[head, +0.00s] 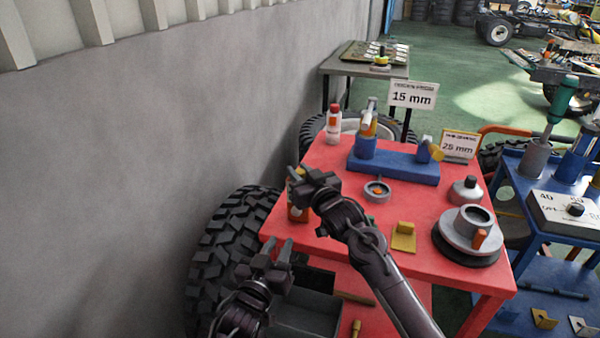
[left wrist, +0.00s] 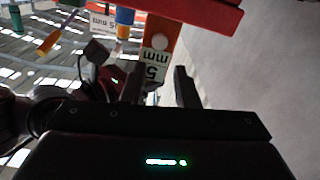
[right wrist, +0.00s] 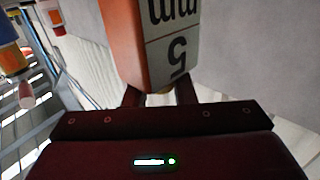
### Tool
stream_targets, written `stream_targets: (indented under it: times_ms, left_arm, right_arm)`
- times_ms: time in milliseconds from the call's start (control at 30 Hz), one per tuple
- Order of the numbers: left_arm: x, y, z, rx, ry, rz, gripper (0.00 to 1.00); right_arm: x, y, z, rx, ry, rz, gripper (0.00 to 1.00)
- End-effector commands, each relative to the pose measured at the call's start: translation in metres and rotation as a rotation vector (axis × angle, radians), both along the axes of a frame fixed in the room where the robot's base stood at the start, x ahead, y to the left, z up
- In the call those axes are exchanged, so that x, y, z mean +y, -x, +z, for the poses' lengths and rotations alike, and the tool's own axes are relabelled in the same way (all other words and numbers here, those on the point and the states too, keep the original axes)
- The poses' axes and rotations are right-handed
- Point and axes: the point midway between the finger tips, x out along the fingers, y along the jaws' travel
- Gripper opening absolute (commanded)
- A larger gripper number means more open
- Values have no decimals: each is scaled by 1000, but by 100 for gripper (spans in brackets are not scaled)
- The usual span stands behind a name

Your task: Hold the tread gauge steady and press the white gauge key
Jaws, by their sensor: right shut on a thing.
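The tread gauge (head: 297,213) is an orange body with a white face marked "5 mm". My right gripper (head: 306,184) is shut on it by one end at the left edge of the red table. The gauge also fills the top middle of the right wrist view (right wrist: 155,45). In the left wrist view the gauge (left wrist: 163,20) shows a round white key (left wrist: 159,41) on its orange side. My left gripper (head: 277,248) is open and empty, below and left of the gauge. Its fingers point toward the gauge, apart from it.
The red table (head: 390,198) holds a blue block stand (head: 395,168), a red-and-white bottle (head: 333,124), a small ring dish (head: 377,191), a yellow bracket (head: 403,238) and a grey hub (head: 468,228). A large tyre (head: 225,235) and a grey wall stand at left.

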Motion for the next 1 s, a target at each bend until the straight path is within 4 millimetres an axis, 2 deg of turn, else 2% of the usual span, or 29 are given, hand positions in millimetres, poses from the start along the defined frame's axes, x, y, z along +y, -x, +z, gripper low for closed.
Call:
stream_targets:
  times_ms: [33,200,1000]
  left_arm:
    - [0,0,0,0,0,0,21]
    - [0,0,0,0,0,0,0]
    - [0,0,0,0,0,0,0]
  right_arm:
    - [0,0,0,1,0,0,0]
    - [0,0,0,1,0,0,0]
    - [0,0,0,1,0,0,0]
